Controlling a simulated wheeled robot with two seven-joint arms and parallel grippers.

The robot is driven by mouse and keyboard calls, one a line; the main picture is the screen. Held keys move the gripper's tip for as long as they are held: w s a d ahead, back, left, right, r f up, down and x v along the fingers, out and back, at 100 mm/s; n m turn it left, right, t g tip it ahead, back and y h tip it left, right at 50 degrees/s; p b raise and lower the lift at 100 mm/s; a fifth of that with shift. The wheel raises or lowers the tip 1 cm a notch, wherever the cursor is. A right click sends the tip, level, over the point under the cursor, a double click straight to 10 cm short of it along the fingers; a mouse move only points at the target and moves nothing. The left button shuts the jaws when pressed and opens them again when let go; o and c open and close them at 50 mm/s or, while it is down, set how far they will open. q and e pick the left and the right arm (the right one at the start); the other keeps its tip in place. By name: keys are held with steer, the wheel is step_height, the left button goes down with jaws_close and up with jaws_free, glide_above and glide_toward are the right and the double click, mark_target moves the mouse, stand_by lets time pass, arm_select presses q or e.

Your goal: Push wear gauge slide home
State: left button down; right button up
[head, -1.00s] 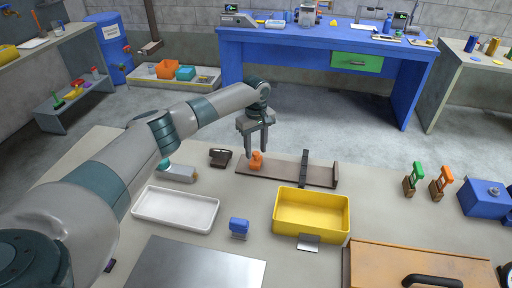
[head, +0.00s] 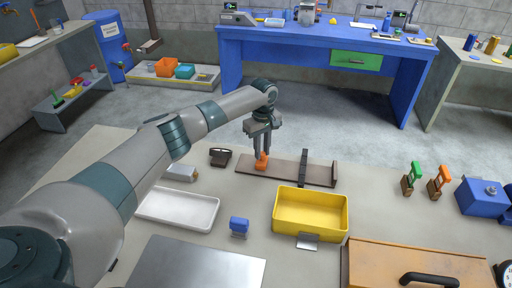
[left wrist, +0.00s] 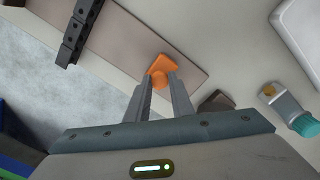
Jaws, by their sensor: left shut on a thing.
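The orange slide (head: 262,162) sits on the left part of a long brown board (head: 283,168) lying on the bench. A dark upright crosspiece (head: 304,167) stands across the board to the right of the slide, with bare board between them. My left gripper (head: 262,154) points down and is shut on the orange slide. In the left wrist view the fingertips (left wrist: 161,78) meet the slide's rounded knob, and its wider orange part (left wrist: 163,65) shows beyond them. The crosspiece (left wrist: 79,32) shows at upper left there. My right gripper is not in view.
A yellow bin (head: 311,211) stands in front of the board, with a white tray (head: 178,209) and a blue block (head: 239,226) to its left. A dark brown object (head: 220,157) lies left of the board. Bare bench lies right of the board.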

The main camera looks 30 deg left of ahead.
arm_select(q)
steer(key=d, duration=0.2)
steer(key=w+d+p, duration=0.1)
steer(key=d, duration=0.1)
steer(key=c, duration=2)
jaws_free()
steer(key=o, duration=0.5)
steer(key=shift+d, duration=0.1)
steer(key=shift+c, duration=0.2)
steer(key=shift+r, duration=0.15)
steer(key=shift+r, duration=0.25)
step_height(320, 180, up, 17)
steer(key=b, duration=0.5)
steer(key=shift+f, duration=0.15)
